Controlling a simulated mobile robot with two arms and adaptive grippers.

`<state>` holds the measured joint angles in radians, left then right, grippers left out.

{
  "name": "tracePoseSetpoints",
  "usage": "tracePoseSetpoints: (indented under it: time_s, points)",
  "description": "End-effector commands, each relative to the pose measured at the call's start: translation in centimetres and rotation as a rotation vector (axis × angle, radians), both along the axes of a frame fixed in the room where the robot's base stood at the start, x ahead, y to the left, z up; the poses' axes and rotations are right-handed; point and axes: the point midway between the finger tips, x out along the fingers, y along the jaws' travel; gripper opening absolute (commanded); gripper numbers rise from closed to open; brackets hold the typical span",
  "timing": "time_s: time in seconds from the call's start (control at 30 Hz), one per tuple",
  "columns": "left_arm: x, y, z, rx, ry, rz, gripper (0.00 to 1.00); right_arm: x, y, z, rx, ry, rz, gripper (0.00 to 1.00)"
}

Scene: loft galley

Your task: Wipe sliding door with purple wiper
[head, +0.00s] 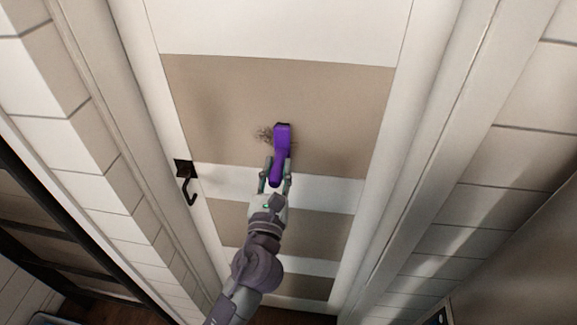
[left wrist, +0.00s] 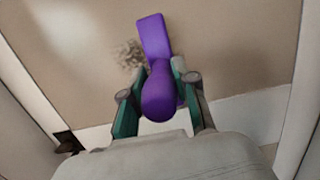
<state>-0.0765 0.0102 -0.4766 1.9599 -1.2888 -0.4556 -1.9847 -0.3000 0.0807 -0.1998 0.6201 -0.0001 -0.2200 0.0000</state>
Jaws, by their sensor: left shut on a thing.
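The purple wiper (head: 281,150) is held in my left gripper (head: 275,174), its head pointing up and away toward the door. The sliding door (head: 337,85) is white with tan panels. A dark speckled smudge (head: 265,134) marks the large tan panel, just left of the wiper head. In the left wrist view the purple wiper (left wrist: 160,88) sits between the two green-grey fingers, and the smudge (left wrist: 129,56) shows left of it. The wiper head is at or close to the panel; I cannot tell whether it touches. My right gripper is not in view.
A black hook-shaped handle (head: 187,180) sticks out at the door's left edge. White tiled walls (head: 60,110) flank the door frame on both sides. A dark-framed shelf or rack (head: 45,228) stands at the lower left. The panel around the smudge is clear.

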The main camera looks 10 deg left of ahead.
Motion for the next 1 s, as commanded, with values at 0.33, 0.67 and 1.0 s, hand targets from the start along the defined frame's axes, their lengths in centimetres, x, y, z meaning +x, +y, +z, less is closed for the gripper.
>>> tracePoseSetpoints:
  time_s: [0.33,0.67,1.0]
  points:
    - [0.1,1.6,0.2,0.001,0.0,0.0,0.0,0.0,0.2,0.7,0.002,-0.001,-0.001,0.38]
    - [0.3,3.9,0.1,-0.002,0.0,0.0,0.0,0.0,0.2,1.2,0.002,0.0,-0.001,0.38]
    - [0.3,6.0,0.1,0.001,0.0,0.001,0.0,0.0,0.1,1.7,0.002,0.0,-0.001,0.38]
